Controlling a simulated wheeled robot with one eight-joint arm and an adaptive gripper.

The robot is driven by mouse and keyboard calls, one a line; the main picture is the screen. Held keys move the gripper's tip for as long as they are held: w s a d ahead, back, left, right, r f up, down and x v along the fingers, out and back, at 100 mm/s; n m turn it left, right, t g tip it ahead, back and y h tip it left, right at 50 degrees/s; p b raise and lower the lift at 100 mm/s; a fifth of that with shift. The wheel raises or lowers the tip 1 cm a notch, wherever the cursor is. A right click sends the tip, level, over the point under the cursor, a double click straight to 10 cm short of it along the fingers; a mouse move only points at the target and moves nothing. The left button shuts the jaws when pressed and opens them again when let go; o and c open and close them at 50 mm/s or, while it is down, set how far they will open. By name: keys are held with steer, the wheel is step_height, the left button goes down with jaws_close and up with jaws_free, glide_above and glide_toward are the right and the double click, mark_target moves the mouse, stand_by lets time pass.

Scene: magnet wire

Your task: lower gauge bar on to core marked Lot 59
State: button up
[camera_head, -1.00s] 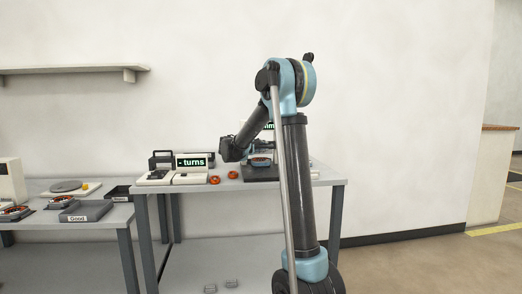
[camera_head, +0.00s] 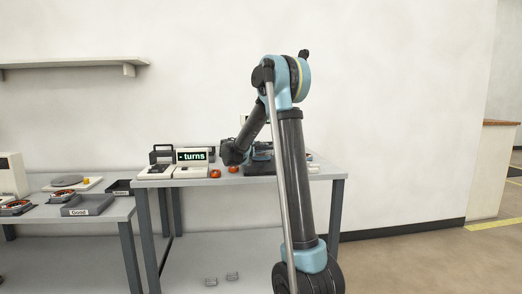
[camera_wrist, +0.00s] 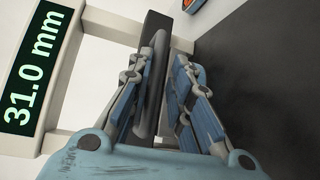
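The gauge's green-lit display reads 31.0 mm (camera_wrist: 35,70) at the left of the wrist view. A pale frame (camera_wrist: 110,28) beside it carries a dark upright bar with a looped handle (camera_wrist: 153,85). My gripper (camera_wrist: 167,58) has its blue-grey fingers on either side of this handle. A light gap shows between the handle and the right finger, so the grip looks open. An orange core (camera_wrist: 192,4) shows only in part at the top edge; its lot mark is not readable. In the head view my gripper (camera_head: 257,155) is at the gauge, which my arm largely hides.
A turns counter (camera_head: 192,158) stands left on the same table (camera_head: 240,183), with two orange cores (camera_head: 215,174) (camera_head: 233,169) near its front edge. A tray marked Good (camera_head: 88,205) is on the left table. A wall shelf (camera_head: 75,64) hangs above.

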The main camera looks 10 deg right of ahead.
steer(key=shift+o, duration=0.6)
steer(key=shift+f, duration=0.1)
steer(key=v, duration=1.1)
steer(key=shift+s+a, duration=0.25)
steer(key=shift+a, duration=0.05)
